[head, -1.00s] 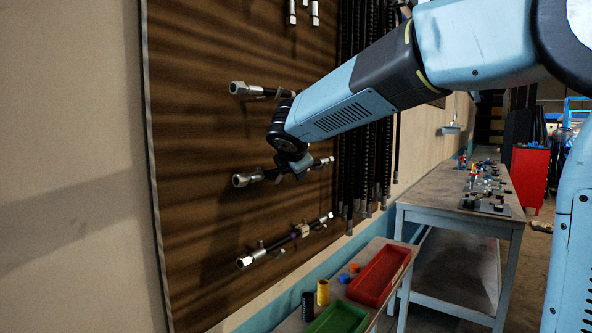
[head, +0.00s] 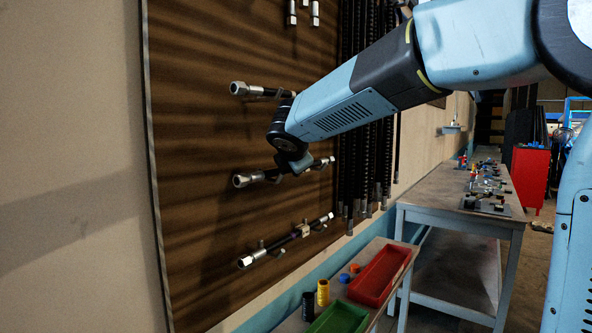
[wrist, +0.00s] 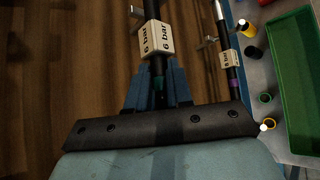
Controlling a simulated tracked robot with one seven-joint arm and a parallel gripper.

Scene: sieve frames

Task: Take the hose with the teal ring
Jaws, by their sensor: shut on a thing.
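The hose with the teal ring (wrist: 158,82) runs through my gripper in the wrist view. It is black, with a white "6 bar" tag just beyond the ring. My gripper (wrist: 158,98) is shut on this hose close to the ring. In the head view my gripper (head: 294,163) is at the middle hose (head: 243,180) on the brown board. This hose lies roughly level along the board, with metal end fittings showing on both sides of the gripper. The ring is hidden in the head view.
A lower hose (head: 285,240) hangs on brackets; its purple ring (wrist: 265,97) shows in the wrist view. An upper hose (head: 262,91) is above my gripper. A bench below holds a red tray (head: 408,252), a green tray (head: 357,312) and small cylinders.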

